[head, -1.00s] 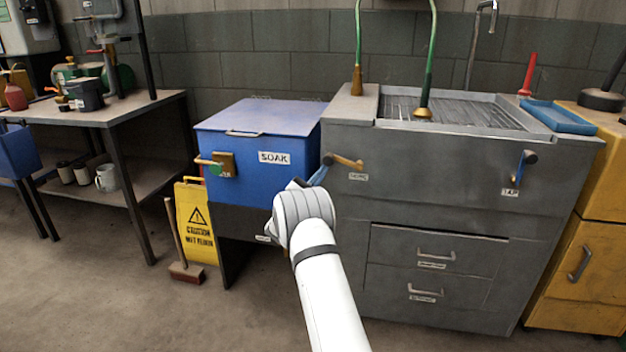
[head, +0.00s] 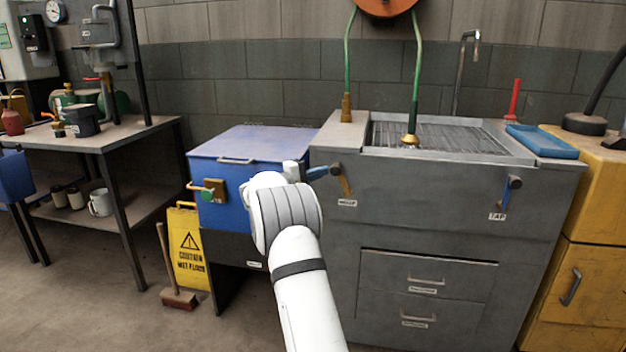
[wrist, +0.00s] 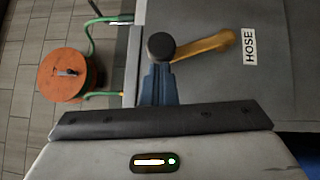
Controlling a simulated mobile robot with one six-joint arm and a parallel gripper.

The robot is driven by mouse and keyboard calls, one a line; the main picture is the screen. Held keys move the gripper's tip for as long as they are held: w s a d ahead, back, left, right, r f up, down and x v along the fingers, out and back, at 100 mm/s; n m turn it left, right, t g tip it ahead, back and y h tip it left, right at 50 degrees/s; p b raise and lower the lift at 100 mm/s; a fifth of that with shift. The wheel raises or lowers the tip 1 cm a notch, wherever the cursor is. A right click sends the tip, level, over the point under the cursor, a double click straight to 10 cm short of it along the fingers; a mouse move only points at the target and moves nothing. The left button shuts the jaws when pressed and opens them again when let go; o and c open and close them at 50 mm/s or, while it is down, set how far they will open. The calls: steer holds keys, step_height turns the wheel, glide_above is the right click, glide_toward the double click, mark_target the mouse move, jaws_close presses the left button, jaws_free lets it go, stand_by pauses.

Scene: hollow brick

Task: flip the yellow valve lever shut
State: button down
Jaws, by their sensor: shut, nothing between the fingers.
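The yellow valve lever (head: 345,184) is on the front of the grey sink cabinet, above the HOSE label (head: 347,203). It hangs from its dark round pivot, pointing down and slightly right. In the wrist view, the lever (wrist: 203,45) reaches from the black pivot knob (wrist: 161,46) towards the HOSE label. My gripper (head: 322,172) is shut, its blue fingers together and empty. The fingers (wrist: 158,72) end right at the pivot knob, on the side away from the lever; I cannot tell whether they touch it.
A blue SOAK tank (head: 222,165) stands left of the cabinet, with its own small valve (head: 208,190). A second, blue lever (head: 507,192) sits at the TAP label on the right. Green hoses (head: 415,80) rise above the sink. A yellow floor sign (head: 187,248) stands at left.

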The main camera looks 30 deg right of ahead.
steer(key=s+d+r+m+y, duration=0.2)
steer(key=shift+s+d+r+m+y, duration=0.1)
steer(key=shift+s+d+m+y, duration=0.1)
steer(key=shift+d+m+y, duration=0.15)
steer(key=shift+s+d+y, duration=0.1)
steer(key=shift+s+y, duration=0.05)
steer(key=shift+y, duration=0.1)
steer(key=shift+s+d, duration=0.1)
stand_by(0.3)
steer(key=p, duration=0.4)
glide_toward(334, 166)
steer(key=w+a+r, duration=0.1)
steer(key=w+a, duration=0.1)
steer(key=a, duration=0.2)
steer(key=shift+w, duration=0.1)
steer(key=shift+d, duration=0.1)
